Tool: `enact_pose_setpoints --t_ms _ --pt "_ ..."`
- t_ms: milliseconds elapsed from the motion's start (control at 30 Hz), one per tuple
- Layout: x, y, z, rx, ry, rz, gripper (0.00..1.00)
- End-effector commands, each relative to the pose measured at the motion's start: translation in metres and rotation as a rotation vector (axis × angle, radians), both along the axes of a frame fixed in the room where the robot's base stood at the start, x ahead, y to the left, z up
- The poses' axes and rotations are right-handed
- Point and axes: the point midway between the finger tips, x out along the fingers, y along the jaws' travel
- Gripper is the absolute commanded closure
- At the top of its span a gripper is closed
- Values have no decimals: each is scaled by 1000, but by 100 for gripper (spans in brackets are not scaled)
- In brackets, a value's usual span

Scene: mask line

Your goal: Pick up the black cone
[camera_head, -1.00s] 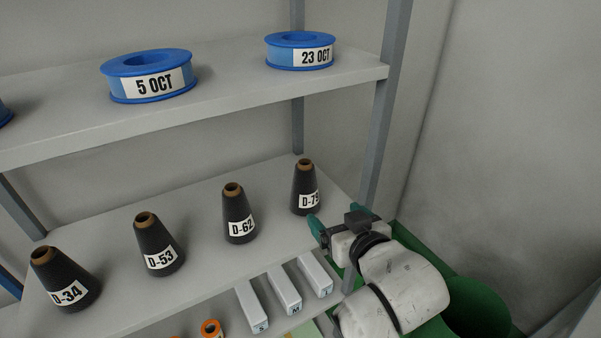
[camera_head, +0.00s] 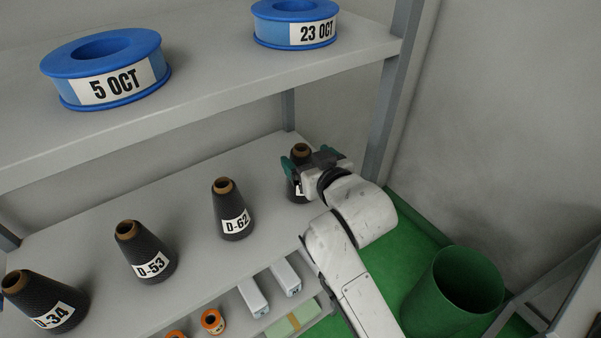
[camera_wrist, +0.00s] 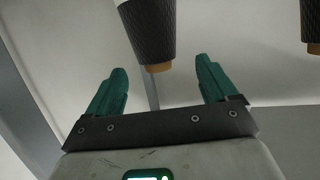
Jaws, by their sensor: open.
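Several black cones with brown tips stand in a row on the lower shelf. The far right cone (camera_head: 301,151) is partly hidden by my gripper (camera_head: 304,160); its label is mostly covered. D-62 (camera_head: 231,205), D-53 (camera_head: 148,262) and D-34 (camera_head: 45,300) stand to its left. In the wrist view my gripper (camera_wrist: 162,66) is open, its green fingers apart and empty. A cone (camera_wrist: 150,35) appears upside down there, its brown tip near the gap between the fingertips; I cannot tell if they touch it. Another cone shows at the right edge (camera_wrist: 312,25).
Blue spools marked 5 OCT (camera_head: 105,82) and 23 OCT (camera_head: 296,30) sit on the upper shelf. A grey post (camera_head: 388,100) stands right of my gripper. White boxes (camera_head: 252,297) and orange rolls (camera_head: 212,321) lie below. A green bin (camera_head: 452,300) stands at lower right.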

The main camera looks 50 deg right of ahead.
Motion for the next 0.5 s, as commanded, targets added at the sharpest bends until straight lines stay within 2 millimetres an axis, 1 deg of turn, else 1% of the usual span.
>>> enact_pose_setpoints --t_ms 167,300,400,500 --pt "11 -9 -7 0 2 -3 14" --pt "26 -19 -17 0 0 -2 14" --pt "36 -23 -21 1 0 -1 14" --pt "40 -25 -23 1 0 0 14"
